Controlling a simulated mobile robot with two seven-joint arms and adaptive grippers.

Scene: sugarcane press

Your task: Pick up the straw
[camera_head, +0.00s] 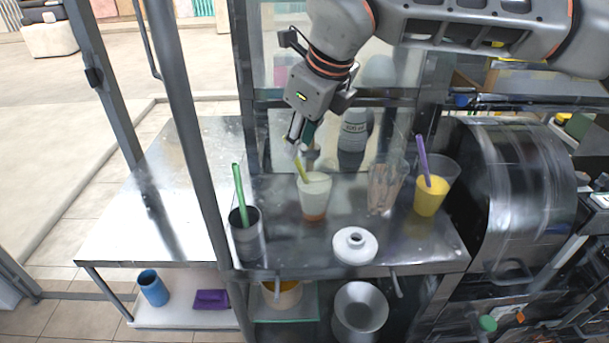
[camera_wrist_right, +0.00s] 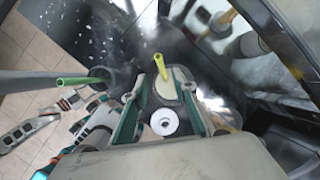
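A yellow-green straw (camera_head: 302,170) leans in a white-and-orange cup (camera_head: 314,196) on the metal counter. My right gripper (camera_head: 304,142) hangs just above it, pointing down. In the right wrist view, the right gripper (camera_wrist_right: 161,82) is open, and the straw (camera_wrist_right: 160,66) stands near the gap between its fingertips, not gripped. A green straw (camera_head: 239,194) stands in a dark cup (camera_head: 246,238) to the left. A purple straw (camera_head: 423,160) stands in a yellow drink cup (camera_head: 431,197) to the right. My left gripper is not in the head view; I cannot identify it surely in the wrist view.
A clear cup (camera_head: 385,187) stands between the yellow-green straw's cup and the yellow drink. A white round lid (camera_head: 355,246) lies at the counter's front. The metal press (camera_head: 525,170) stands at right, and a post (camera_head: 188,130) at left. The left counter (camera_head: 150,225) is clear.

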